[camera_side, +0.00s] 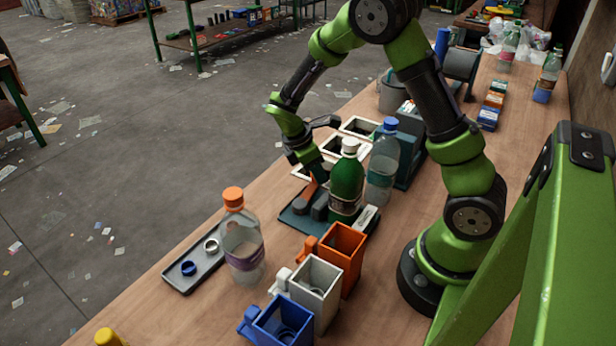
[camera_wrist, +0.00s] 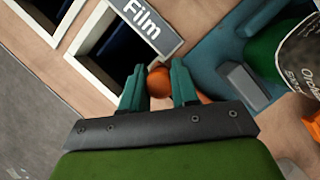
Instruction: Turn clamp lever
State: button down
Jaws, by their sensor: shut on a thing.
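The orange clamp lever (camera_side: 310,188) stands at the left of the dark teal clamp base (camera_side: 291,222) in the side view. Its round orange knob (camera_wrist: 158,83) shows between the two teal fingers of my gripper (camera_wrist: 159,76) in the wrist view. My gripper is shut on the knob. In the side view, my wrist hides much of the grip on the lever. A green bottle (camera_side: 346,186) with a white cap stands upright on the clamp base, beside grey jaw blocks (camera_side: 320,207). Part of this bottle (camera_wrist: 296,58) also shows at the right of the wrist view.
White-framed openings (camera_side: 361,127) lie behind the clamp, one labelled "Film" (camera_wrist: 142,28). A clear bottle (camera_side: 382,165) stands close to the right of the green one. An orange-capped bottle (camera_side: 242,245), a dark tray (camera_side: 193,262) and orange, white and blue bins (camera_side: 341,253) stand in front.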

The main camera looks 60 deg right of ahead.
jog(key=w+n, duration=0.1)
jog(key=w+n+t, duration=0.1)
jog(key=shift+w+a+n, duration=0.15)
jog(key=shift+a+n, duration=0.2)
jog(key=shift+n, duration=0.05)
jog(key=w+n, duration=0.1)
jog(key=w+a+n+t, duration=0.1)
jog(key=n, duration=0.1)
jog(key=shift+w+a+n+h, duration=0.25)
jog(key=shift+a+n+h, duration=0.05)
jog(key=shift+h, duration=0.1)
jog(key=w+a+n+t, duration=0.1)
jog(key=a+n, duration=0.1)
jog(key=n, duration=0.1)
jog(key=shift+w+r+t, duration=0.1)
jog(key=shift+w+t, duration=0.3)
jog(key=shift+w+a+n+t+y, duration=0.15)
jog(key=shift+w+a+n+t, duration=0.1)
jog(key=shift+a+n, duration=0.4)
jog(key=shift+w+a+n+t+y, duration=0.15)
jog(key=shift+w+a+n+t, duration=0.15)
jog(key=shift+n, duration=0.55)
jog(key=shift+a, duration=0.15)
jog(key=c, duration=0.9)
grip_release()
jog(key=shift+o, duration=0.3)
jog(key=shift+s, duration=0.1)
